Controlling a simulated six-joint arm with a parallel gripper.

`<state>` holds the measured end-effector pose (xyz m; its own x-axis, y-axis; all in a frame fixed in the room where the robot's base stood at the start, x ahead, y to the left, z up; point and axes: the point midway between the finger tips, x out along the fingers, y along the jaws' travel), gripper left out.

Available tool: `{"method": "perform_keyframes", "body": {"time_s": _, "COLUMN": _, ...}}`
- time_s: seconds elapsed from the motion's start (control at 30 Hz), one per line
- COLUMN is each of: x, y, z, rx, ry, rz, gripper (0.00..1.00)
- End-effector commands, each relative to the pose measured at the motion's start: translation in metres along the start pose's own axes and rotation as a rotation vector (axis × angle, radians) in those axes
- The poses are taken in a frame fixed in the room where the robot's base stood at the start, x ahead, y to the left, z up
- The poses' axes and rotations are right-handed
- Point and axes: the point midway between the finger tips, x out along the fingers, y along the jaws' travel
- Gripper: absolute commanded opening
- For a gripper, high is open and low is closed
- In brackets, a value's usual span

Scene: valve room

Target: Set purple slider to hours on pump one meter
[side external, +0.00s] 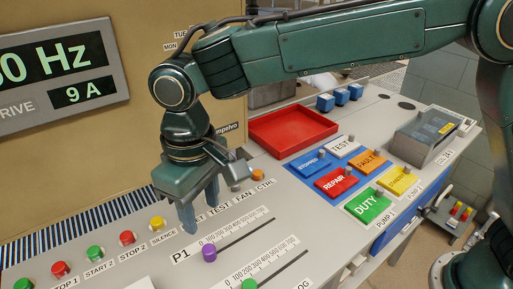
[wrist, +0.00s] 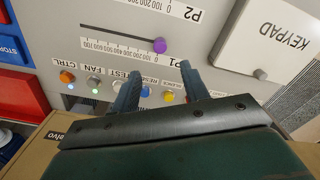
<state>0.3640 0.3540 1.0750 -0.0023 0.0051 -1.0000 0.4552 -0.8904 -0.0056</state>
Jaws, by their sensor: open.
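The purple slider knob (side external: 209,253) sits near the 0 end of the P1 scale (side external: 236,229), whose numbers run up to 700. In the wrist view the purple knob (wrist: 160,45) lies beyond my fingertips, roughly in line with the gap between them. My gripper (side external: 201,208) is open and empty, pointing down over the panel, behind the knob in the side view. Its two fingers also show in the wrist view (wrist: 157,78). The knob is outside the fingers. A grey box with a clear cover and small yellow windows (side external: 425,135) stands at the right; its reading is illegible.
A second slider with a green knob (side external: 249,285) lies in front of P1. Push buttons (side external: 127,238) line the panel's left. A red tray (side external: 292,131) and coloured status tags, including DUTY (side external: 368,206), lie to the right. A keypad cover (wrist: 270,37) is close by.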

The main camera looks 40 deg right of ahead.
Motion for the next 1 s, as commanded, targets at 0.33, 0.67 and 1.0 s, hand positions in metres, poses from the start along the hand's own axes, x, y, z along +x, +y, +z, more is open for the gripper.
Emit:
{"method": "perform_keyframes", "body": {"time_s": 0.33, "x": 0.054, "y": 0.000, "z": 0.001, "rx": 0.000, "ry": -0.004, "rz": 0.001, "gripper": 0.45}}
{"method": "perform_keyframes", "body": {"time_s": 0.67, "x": 0.097, "y": 0.000, "z": 0.000, "rx": 0.000, "ry": -0.002, "rz": 0.001, "gripper": 0.45}}
{"method": "perform_keyframes", "body": {"time_s": 1.0, "x": 0.111, "y": 0.000, "z": 0.000, "rx": 0.000, "ry": 0.000, "rz": 0.000, "gripper": 0.45}}
